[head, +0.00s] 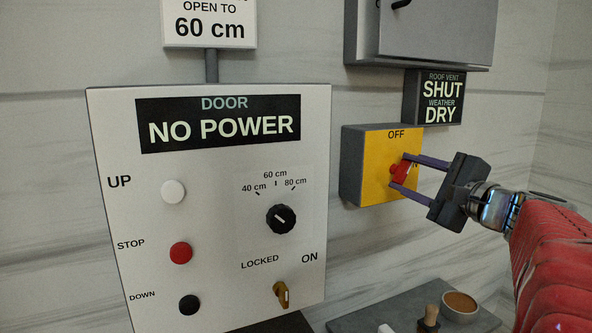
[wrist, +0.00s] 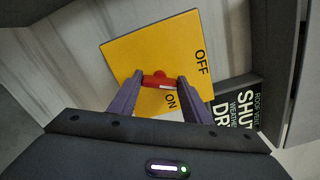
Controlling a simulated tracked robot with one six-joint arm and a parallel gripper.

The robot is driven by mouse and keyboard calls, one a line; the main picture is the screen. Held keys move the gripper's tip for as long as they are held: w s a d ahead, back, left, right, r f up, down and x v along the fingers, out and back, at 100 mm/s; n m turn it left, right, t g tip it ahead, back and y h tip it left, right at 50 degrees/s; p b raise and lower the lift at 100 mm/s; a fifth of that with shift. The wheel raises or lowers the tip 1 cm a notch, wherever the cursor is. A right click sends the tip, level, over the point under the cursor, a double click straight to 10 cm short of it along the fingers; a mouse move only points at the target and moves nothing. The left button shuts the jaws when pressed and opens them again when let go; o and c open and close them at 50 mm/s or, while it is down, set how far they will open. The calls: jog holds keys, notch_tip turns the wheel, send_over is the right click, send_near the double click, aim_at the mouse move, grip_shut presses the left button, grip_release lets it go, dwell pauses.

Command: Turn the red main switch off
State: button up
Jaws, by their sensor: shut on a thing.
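The red main switch (head: 400,168) is a small red handle on the face of a yellow and grey box (head: 372,150). OFF is printed at the top of the face and ON to the right, partly covered by a finger in the head view. My gripper (head: 402,172) is shut on the red handle, one purple finger on each side. In the wrist view the red handle (wrist: 157,80) sits between the fingertips, with a small white mark on its side towards ON. I cannot tell its exact angle. The door display (head: 220,124) reads NO POWER.
The door panel (head: 120,220) stands left of the box, with white, red and black buttons, a dial (head: 281,219) and a brass key (head: 282,294) below LOCKED and ON. A roof vent sign (head: 434,98) and grey cabinet (head: 436,30) are above. A shelf (head: 375,316) holds small items below.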

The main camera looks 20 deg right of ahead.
jog(key=n, duration=0.5)
jog(key=shift+a+f, duration=0.1)
jog(key=shift+f, duration=0.2)
jog(key=shift+n, duration=0.4)
jog(key=o, duration=1)
jog(key=shift+o, duration=0.2)
jog(key=shift+r, duration=0.1)
jog(key=shift+s, duration=0.45)
jog(key=s, duration=1.3)
jog(key=shift+d, duration=0.2)
jog(key=shift+w, duration=0.1)
